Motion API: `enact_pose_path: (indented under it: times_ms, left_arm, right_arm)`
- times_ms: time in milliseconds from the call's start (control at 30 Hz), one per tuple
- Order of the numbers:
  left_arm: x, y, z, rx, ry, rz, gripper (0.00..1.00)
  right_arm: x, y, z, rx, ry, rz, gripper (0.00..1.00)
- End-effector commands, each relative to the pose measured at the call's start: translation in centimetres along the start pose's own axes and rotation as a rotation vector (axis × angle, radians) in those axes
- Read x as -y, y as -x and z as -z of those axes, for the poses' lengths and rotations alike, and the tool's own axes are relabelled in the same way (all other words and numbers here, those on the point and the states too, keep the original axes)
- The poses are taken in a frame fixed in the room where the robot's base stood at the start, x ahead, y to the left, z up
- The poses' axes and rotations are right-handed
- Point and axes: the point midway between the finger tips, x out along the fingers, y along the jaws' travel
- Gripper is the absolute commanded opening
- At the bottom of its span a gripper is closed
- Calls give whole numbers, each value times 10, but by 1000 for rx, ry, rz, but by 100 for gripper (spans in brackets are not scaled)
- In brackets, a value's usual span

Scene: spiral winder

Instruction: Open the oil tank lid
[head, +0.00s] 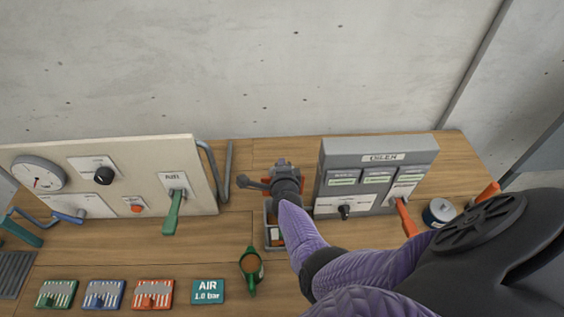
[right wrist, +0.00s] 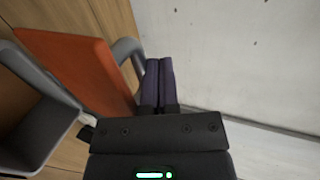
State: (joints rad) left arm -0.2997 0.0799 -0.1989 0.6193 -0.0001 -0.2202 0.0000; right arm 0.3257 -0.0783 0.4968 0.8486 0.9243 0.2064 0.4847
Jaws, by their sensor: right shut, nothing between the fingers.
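The oil tank is a small grey open-topped box (head: 268,218) on the bench, largely hidden behind my right arm in the head view. In the right wrist view its grey wall (right wrist: 48,130) and dark inside show. Its orange lid (right wrist: 80,65) stands raised beside the opening, with a grey curved handle (right wrist: 126,50) at its edge. My right gripper (right wrist: 160,62) is shut and empty, its fingers close beside the handle; I cannot tell if they touch. In the head view the right gripper (head: 281,164) is above the tank's back. My left gripper is not in view.
A grey panel box (head: 380,150) with an orange lever stands right of the tank. A cream panel (head: 120,160) with a gauge and green lever stands left. A concrete wall (head: 260,70) closes the back.

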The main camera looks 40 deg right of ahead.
Motion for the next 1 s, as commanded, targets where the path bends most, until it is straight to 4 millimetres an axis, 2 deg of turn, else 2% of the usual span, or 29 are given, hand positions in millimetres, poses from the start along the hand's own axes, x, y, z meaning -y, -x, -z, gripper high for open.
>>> enact_pose_path:
  times_ms: [800,1000]
  left_arm:
    - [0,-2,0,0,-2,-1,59]
    - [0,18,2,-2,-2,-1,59]
  right_arm:
    - [0,-4,0,0,1,1,0]
    - [18,5,-4,3,0,0,0]
